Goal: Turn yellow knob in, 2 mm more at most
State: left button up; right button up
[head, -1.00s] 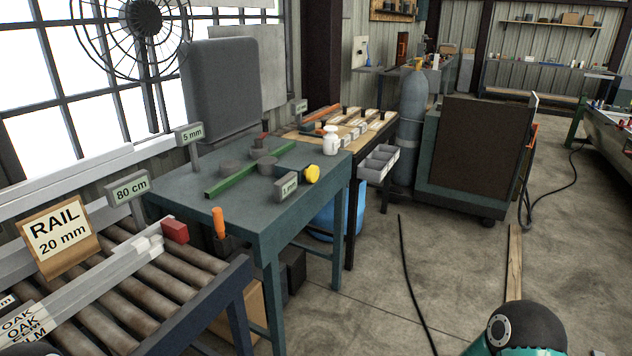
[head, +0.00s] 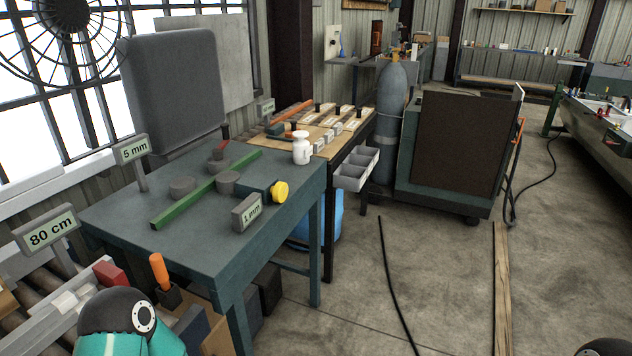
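The yellow knob (head: 281,191) is a round disc at the right end of a dark block (head: 256,187) on the blue-grey table (head: 135,235), close to its right edge. A small grey sign reading 1 mm (head: 246,212) stands just in front of it. A long green bar (head: 205,190) lies slanted across the table to the knob's left, with grey round pieces (head: 228,182) beside it. Neither gripper is in view. Only links of my arms show, at the bottom left and in the bottom right corner, both apart from the knob in the picture.
A white bottle (head: 301,149) stands behind the knob. A 5 mm sign (head: 134,149) rises at the table's left side. An orange-handled tool (head: 159,271) stands in front of the table. Cables (head: 399,290) and a plank (head: 502,285) lie on the otherwise open floor at right.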

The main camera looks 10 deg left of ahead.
aim_at(279, 192)
jog(key=u, duration=0.1)
jog(key=i, duration=0.95)
jog(key=u, duration=0.6)
